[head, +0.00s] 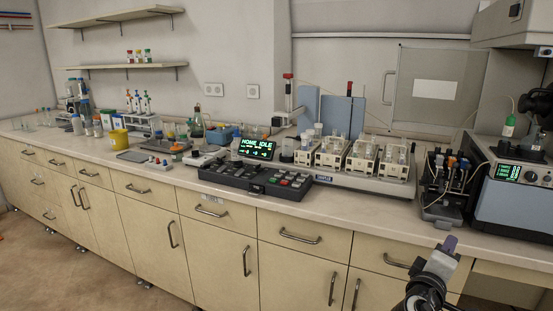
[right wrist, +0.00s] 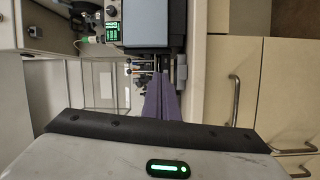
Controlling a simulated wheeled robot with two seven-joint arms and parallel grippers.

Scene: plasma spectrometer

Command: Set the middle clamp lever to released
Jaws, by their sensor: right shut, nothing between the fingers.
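The dark pump unit (head: 441,214) with the clamp levers (head: 452,163) stands on the bench at the right, just left of the blue-grey instrument. Orange, dark and pale parts show at its top. The levers are too small to tell apart or to read their positions. My right gripper (head: 450,243) is in front of the bench, below and apart from the pump unit. Its purple fingers are together and empty. In the right wrist view, the gripper (right wrist: 161,77) points toward the bench, and its fingers partly hide the small fittings beyond. My left gripper is out of view.
The blue-grey instrument (head: 515,200) with a green display stands close right of the pump unit. A sampler tray (head: 370,184) with several vial racks is to its left. A control console (head: 255,180) is farther left. Drawer handles (head: 398,262) stick out below the bench edge.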

